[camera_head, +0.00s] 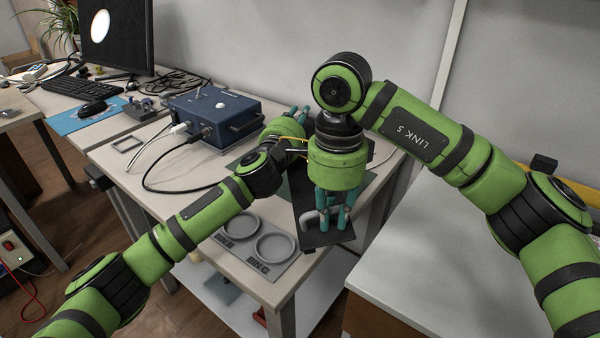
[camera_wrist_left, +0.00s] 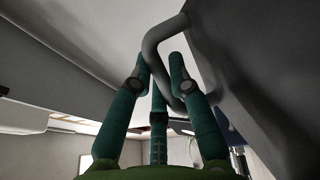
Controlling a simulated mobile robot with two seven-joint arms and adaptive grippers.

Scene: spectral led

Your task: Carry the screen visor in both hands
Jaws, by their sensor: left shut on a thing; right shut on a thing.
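The screen visor (camera_head: 305,195) is a dark flat panel, tilted above the front right of the bench. My right gripper (camera_head: 335,222) points down at its near end, shut on a grey bent handle (camera_head: 309,218). My left gripper (camera_head: 302,114) is at the far end, its fingertips partly showing past my right arm. In the left wrist view its teal fingers (camera_wrist_left: 160,75) close around a grey handle (camera_wrist_left: 152,42) on the dark panel (camera_wrist_left: 225,60). My right arm hides the visor's middle in the head view.
A blue box (camera_head: 215,115) with cables stands on the bench, left of my left gripper. A grey plate with two round recesses (camera_head: 272,245) lies at the bench's front. A clear white surface (camera_head: 430,260) is at the right. A monitor (camera_head: 120,35) stands far left.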

